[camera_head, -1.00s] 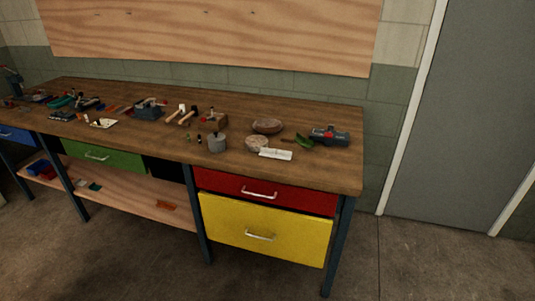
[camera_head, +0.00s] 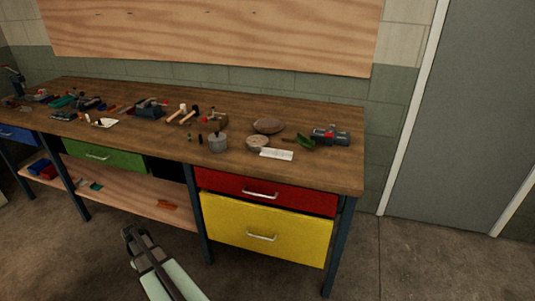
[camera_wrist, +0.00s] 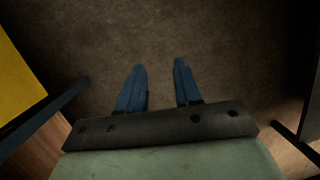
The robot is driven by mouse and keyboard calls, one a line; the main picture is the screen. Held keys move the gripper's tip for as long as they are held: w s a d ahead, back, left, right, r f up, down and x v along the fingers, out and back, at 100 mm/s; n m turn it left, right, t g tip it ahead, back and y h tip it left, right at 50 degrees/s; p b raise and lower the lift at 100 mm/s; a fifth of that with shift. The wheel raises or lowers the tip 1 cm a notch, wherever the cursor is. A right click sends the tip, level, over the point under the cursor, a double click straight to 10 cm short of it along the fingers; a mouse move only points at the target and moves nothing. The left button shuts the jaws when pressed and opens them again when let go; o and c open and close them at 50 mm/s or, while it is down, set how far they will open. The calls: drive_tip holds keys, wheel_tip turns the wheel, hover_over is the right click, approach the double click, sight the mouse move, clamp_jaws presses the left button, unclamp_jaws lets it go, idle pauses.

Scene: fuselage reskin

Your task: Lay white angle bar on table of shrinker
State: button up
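A small white piece, apparently the white angle bar (camera_head: 276,154), lies on the wooden workbench top near its front right edge. A dark upright tool (camera_head: 14,80) stands at the far left end of the bench; I cannot tell whether it is the shrinker. My gripper (camera_head: 132,234) is low in front of the bench, well below and left of the white piece. In the wrist view my gripper (camera_wrist: 159,66) has its two blue fingers apart, with only bare floor between them.
The workbench (camera_head: 325,172) carries a vise (camera_head: 330,135), a grey pot (camera_head: 217,143), a round block (camera_head: 257,143), mallets and several small tools. A yellow drawer (camera_head: 265,230) and a red drawer (camera_head: 270,193) are below. The floor in front is clear.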

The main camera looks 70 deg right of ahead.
drive_tip(key=w+d+r+t, duration=0.1)
drive_tip(key=d+r, duration=0.5)
drive_tip(key=d, duration=0.3)
drive_tip(key=w+d+r, duration=0.1)
drive_tip(key=d+r, duration=0.6)
drive_tip(key=d, duration=0.1)
drive_tip(key=shift+t+h, duration=0.7)
drive_tip(key=shift+h, duration=0.1)
drive_tip(key=s+d+r, duration=0.4)
drive_tip(key=d+r, duration=0.3)
drive_tip(key=d, duration=0.1)
drive_tip(key=s+d+r, duration=0.4)
drive_tip(key=d+r, duration=0.4)
drive_tip(key=d, duration=0.1)
drive_tip(key=s+d+r, duration=0.5)
drive_tip(key=d+r, duration=0.2)
drive_tip(key=d, duration=0.1)
drive_tip(key=shift+d+r, duration=0.2)
drive_tip(key=shift+r, duration=0.05)
wheel_tip(320, 180, up, 9)
drive_tip(key=n, duration=0.1)
hover_over(268, 152)
drive_tip(key=shift+n, duration=0.3)
wheel_tip(268, 152, down, 14)
drive_tip(key=shift+s+d+r, duration=0.15)
drive_tip(key=shift+r, duration=0.1)
clamp_jaws()
